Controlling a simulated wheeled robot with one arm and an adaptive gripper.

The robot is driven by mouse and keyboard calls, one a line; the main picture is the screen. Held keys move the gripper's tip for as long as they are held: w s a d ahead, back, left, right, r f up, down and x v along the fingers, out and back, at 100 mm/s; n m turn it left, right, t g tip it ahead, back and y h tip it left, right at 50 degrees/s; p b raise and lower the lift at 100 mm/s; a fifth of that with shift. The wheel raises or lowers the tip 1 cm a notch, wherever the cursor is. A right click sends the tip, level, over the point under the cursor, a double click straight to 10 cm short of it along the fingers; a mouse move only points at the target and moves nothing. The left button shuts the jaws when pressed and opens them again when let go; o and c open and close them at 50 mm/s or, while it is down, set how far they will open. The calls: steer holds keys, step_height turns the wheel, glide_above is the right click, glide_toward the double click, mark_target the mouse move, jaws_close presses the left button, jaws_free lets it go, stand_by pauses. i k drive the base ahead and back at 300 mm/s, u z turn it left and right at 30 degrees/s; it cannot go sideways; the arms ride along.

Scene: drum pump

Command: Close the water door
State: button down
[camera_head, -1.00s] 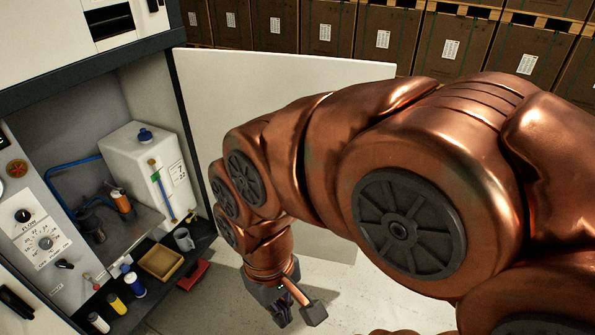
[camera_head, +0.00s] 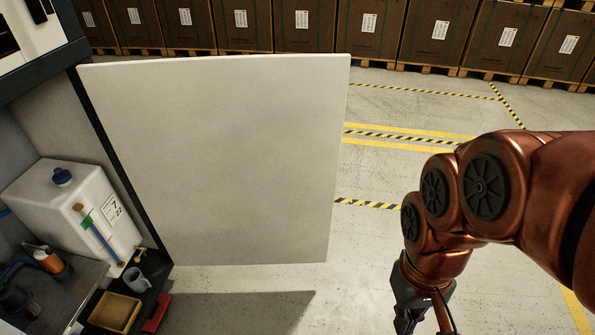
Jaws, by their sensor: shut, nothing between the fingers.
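The water door (camera_head: 215,160) is a large pale flat panel. It stands wide open, hinged along its left edge to the right side of the cabinet (camera_head: 78,55). A white water tank (camera_head: 75,205) with a blue cap is inside the cabinet. My gripper (camera_head: 425,315) points down at the lower right, to the right of the door's free edge and apart from it. It is shut and empty, with its fingertips near the bottom of the picture.
A grey mug (camera_head: 137,279), a yellow tray (camera_head: 114,312) and a red object (camera_head: 157,314) sit low by the cabinet opening. Stacked brown boxes (camera_head: 370,30) line the back. The floor (camera_head: 370,260) right of the door is clear, with striped tape.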

mark_target(231, 160)
steer(key=z, duration=0.75)
steer(key=i, duration=5)
steer(key=u, duration=4.8)
steer(key=i, duration=1.6)
steer(key=z, duration=0.05)
